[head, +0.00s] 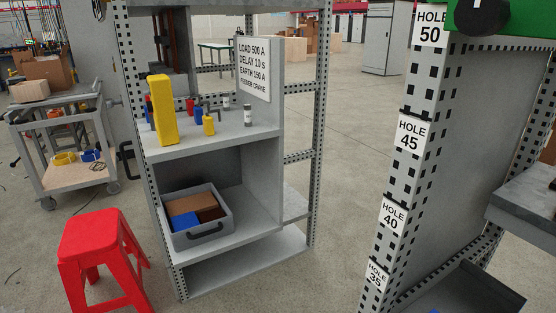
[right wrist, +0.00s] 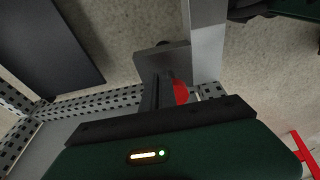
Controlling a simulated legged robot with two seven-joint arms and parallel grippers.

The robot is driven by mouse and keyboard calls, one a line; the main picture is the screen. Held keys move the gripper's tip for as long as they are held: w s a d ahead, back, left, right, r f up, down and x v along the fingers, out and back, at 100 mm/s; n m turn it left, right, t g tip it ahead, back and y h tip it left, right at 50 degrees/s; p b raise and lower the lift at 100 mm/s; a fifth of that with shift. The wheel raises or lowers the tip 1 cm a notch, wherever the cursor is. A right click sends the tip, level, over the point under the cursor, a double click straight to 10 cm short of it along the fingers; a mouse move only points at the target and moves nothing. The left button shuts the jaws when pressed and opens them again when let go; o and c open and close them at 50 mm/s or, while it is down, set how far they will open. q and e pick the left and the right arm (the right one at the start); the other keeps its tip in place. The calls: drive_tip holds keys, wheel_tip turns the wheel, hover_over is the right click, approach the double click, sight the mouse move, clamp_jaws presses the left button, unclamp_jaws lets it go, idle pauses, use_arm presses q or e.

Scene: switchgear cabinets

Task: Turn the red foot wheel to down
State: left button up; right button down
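A small red curved piece (right wrist: 181,92) shows in the right wrist view, mostly hidden behind dark grey parts. It may be the rim of the red foot wheel, but too little shows to be sure. My right gripper (right wrist: 158,92) reaches in from the bottom of that view, close to this red piece. Whether its fingers touch the piece or are closed on it cannot be made out. No red foot wheel shows in the head view. My left gripper is in neither view.
A perforated post with hole labels (head: 409,133) stands right of centre, beside a grey cabinet side. A grey shelf rack (head: 215,142) holds a yellow block (head: 162,110) and a grey bin (head: 207,232). A red stool (head: 92,240) stands left. Open floor lies between rack and post.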

drive_tip(key=shift+s+d+r, duration=0.15)
drive_tip(key=shift+s+d, duration=0.05)
drive_tip(key=shift+d, duration=0.1)
drive_tip(key=p+v, duration=0.3)
drive_tip(key=w+p+v, duration=0.1)
drive_tip(key=p+v, duration=0.1)
drive_tip(key=shift+a+r+p, duration=0.3)
drive_tip(key=shift+a+r, duration=0.05)
drive_tip(key=shift+r, duration=0.1)
drive_tip(key=shift+s, duration=0.1)
